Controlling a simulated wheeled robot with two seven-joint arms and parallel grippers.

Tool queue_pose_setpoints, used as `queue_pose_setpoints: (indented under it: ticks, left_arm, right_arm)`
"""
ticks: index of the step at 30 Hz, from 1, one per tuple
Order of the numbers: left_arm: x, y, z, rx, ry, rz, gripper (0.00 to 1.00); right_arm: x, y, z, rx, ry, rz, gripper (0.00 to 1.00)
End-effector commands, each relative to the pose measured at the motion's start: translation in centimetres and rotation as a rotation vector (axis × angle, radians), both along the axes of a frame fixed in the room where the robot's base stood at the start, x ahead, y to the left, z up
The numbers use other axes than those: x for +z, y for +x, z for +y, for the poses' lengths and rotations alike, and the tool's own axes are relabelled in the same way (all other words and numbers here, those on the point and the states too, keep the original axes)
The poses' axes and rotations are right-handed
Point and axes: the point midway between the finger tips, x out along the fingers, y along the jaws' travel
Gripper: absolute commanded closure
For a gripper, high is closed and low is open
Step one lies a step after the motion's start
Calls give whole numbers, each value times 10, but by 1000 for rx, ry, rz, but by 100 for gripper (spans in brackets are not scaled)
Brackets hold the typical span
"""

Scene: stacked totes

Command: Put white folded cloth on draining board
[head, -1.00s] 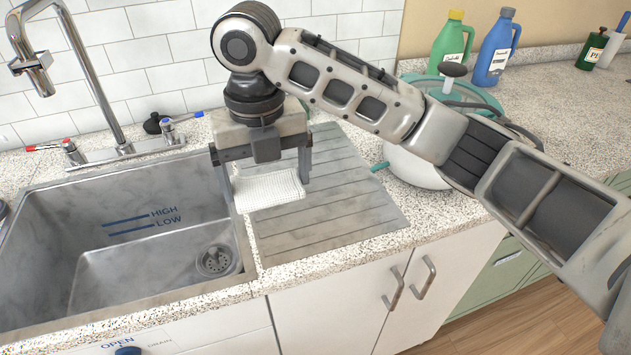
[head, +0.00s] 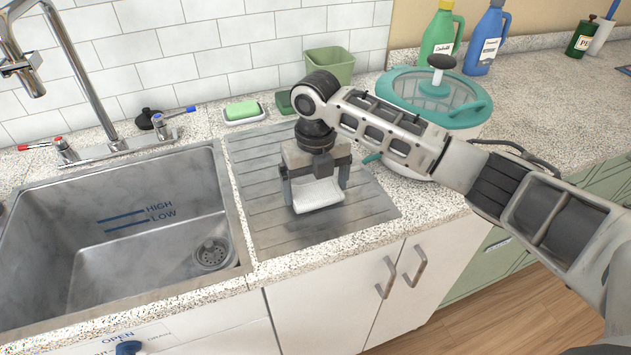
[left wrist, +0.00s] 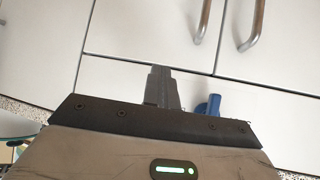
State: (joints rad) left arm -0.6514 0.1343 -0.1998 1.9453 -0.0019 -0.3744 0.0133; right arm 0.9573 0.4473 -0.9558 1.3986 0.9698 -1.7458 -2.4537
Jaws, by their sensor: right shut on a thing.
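The white folded cloth (head: 318,196) is between the fingers of my right gripper (head: 317,190), over the middle of the draining board. The gripper points down and is shut on the cloth. The cloth is close to the board's surface; I cannot tell if it touches. The grey, grooved draining board (head: 262,205) lies to the right of the sink. My left gripper (left wrist: 160,88) shows only in the left wrist view, with its fingers together and nothing between them, in front of white cabinet doors.
The steel sink (head: 130,262) is left of the board. A green sponge on a white dish (head: 244,117) and a green tub (head: 329,66) are behind it. Green (head: 438,40) and blue (head: 487,45) bottles stand farther back.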

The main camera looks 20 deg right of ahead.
Motion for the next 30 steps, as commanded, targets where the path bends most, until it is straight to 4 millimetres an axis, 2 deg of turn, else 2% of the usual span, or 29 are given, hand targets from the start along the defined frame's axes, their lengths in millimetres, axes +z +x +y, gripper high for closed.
queue_pose_setpoints:
  ticks: [12, 13, 23, 26, 30]
  left_arm:
    - [-2, -1, 2, 4, 4, 3, 100]
    - [-2, -1, 2, 4, 4, 3, 100]
    - [-3, -1, 2, 4, 3, 5, 100]
    - [-5, -1, 2, 4, 3, 6, 100]
    - [-7, 0, 1, 2, 2, 5, 100]
  right_arm:
    - [-6, 0, 1, 0, 0, 1, 31]
    - [-6, 0, 1, 0, 0, 0, 1]
    - [0, 0, 1, 0, 1, -2, 0]
    - [12, 1, 1, 0, 2, -4, 0]
    - [41, 1, 1, 2, 1, -6, 0]
